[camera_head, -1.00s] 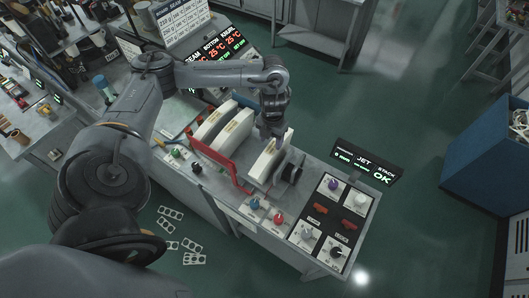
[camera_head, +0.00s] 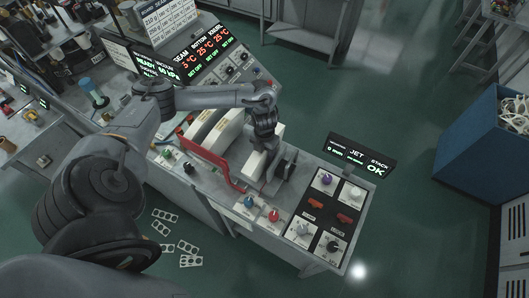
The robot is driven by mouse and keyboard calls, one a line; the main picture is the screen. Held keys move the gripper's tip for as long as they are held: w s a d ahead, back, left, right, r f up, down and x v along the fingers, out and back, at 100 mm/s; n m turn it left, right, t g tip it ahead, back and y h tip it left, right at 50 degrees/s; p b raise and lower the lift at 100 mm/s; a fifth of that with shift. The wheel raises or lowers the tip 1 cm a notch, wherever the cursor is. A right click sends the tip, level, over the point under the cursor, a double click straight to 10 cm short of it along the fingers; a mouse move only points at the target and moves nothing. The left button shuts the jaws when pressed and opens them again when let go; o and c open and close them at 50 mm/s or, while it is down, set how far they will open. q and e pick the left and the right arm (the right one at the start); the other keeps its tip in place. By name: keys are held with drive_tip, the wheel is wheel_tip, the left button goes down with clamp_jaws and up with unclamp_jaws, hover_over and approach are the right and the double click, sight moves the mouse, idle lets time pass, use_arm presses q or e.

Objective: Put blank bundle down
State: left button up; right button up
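My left arm reaches in from the left, and its gripper (camera_head: 263,146) points down over a white blank bundle (camera_head: 252,168). The bundle stands on edge on the machine top, to the right of the red bent guard (camera_head: 208,162). My gripper covers the bundle's upper part, so the fingertips and any gap between them are hidden. Two more pale blocks (camera_head: 222,131) stand side by side behind the red guard. My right gripper is not in view.
A dark round knob (camera_head: 285,169) sits just right of the bundle. A button panel (camera_head: 330,215) and the JET STACK display (camera_head: 358,157) lie further right. Temperature displays (camera_head: 205,56) stand behind. Flat cut pieces (camera_head: 175,235) lie on the floor in front.

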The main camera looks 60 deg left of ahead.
use_arm(q)
drive_tip(key=shift+f, duration=0.2)
clamp_jaws()
drive_tip(key=shift+r, duration=0.15)
idle(0.3)
